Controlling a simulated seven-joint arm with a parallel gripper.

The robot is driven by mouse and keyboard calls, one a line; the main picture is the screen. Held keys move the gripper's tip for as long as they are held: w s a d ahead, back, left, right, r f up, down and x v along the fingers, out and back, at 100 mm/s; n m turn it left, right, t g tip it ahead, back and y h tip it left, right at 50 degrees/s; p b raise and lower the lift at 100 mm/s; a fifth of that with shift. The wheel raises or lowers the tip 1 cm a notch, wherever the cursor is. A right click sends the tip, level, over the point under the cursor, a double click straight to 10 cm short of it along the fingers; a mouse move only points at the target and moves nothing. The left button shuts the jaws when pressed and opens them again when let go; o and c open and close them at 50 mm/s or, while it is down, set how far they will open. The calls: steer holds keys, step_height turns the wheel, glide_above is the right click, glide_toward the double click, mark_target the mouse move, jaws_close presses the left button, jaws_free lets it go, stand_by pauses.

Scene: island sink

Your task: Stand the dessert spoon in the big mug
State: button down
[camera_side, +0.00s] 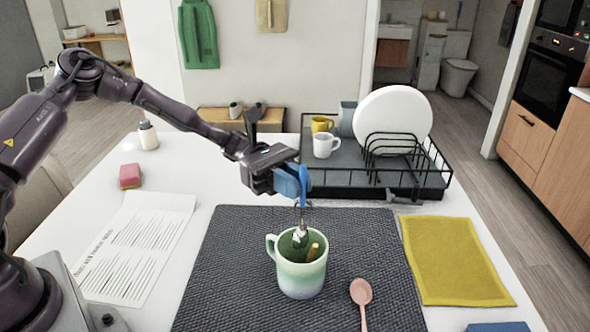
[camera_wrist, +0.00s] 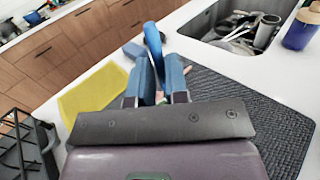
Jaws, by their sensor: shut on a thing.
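My gripper (camera_side: 291,182) is shut on a spoon with a blue handle (camera_side: 303,188) and a silvery lower end. It holds the spoon nearly upright over the big mug, a pale green and white mug (camera_side: 301,279) on the dark mat. The silvery end (camera_side: 299,237) shows inside the mug's opening; whether it touches the bottom is hidden. In the wrist view the blue handle (camera_wrist: 153,42) rises between the blue fingers (camera_wrist: 159,78); the mug is hidden there.
A pink spoon (camera_side: 361,292) lies on the woven mat (camera_side: 232,270), right of the mug. A black dish rack (camera_side: 432,180) with a plate and mugs stands behind. A yellow cloth (camera_side: 452,262) lies right, a printed sheet (camera_side: 140,245) left. The wrist view shows a sink (camera_wrist: 215,22).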

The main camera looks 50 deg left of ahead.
steer(key=shift+f, duration=2.2)
steer(key=c, duration=1.1)
jaws_free()
steer(key=shift+o, duration=0.2)
steer(key=a, duration=1.3)
